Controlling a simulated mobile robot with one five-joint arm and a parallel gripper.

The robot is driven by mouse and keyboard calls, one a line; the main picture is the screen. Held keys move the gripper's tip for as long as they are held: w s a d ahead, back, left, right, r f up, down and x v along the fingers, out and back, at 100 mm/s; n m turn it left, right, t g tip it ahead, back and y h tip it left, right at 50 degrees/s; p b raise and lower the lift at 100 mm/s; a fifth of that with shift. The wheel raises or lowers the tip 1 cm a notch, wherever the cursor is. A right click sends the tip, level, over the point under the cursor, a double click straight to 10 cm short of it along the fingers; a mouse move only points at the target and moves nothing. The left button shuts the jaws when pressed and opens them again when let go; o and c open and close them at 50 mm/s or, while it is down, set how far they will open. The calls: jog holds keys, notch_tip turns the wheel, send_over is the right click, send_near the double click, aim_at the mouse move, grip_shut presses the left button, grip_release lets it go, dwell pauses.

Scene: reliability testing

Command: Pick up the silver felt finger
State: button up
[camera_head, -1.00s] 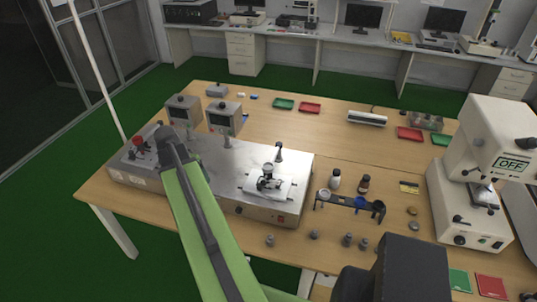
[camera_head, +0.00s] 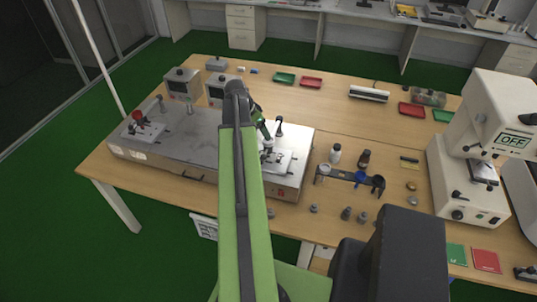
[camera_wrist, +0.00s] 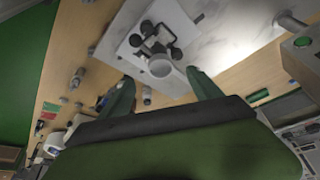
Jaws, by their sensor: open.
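Several small silver-grey cylinders stand along the table's front edge in the head view, including one silver piece (camera_head: 314,208) and another (camera_head: 346,213); I cannot tell which is the felt finger. Similar grey pieces (camera_wrist: 76,78) show at the left in the wrist view. My gripper (camera_wrist: 162,86) is open, its two green fingers apart with nothing clearly held between them. In the head view my gripper (camera_head: 262,124) is beside the right clamp stage (camera_head: 285,163) of the metal tester, partly hidden by my arm. In the wrist view that clamp stage (camera_wrist: 118,42) lies beyond the fingers.
The long metal tester (camera_head: 190,140) fills the table's left half, with two control boxes (camera_head: 182,85) behind it. A black rack (camera_head: 340,175) with bottles (camera_head: 363,159) stands right of it. A white machine (camera_head: 470,150) stands at the far right. The table's back middle is mostly clear.

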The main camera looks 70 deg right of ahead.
aim_at(267, 143)
jog(key=b+x, duration=0.2)
jog(key=x, duration=0.1)
jog(key=shift+s+d+f, duration=0.1)
jog(key=shift+d+f, duration=0.05)
jog(key=shift+f, duration=0.2)
jog(key=b+x, duration=0.5)
jog(key=shift+f, duration=0.25)
jog(key=shift+r, duration=0.25)
jog(key=shift+s, duration=0.1)
jog(key=c, duration=1.5)
notch_tip(267, 143, up, 10)
jog(key=p, duration=1)
jog(key=shift+f, duration=0.15)
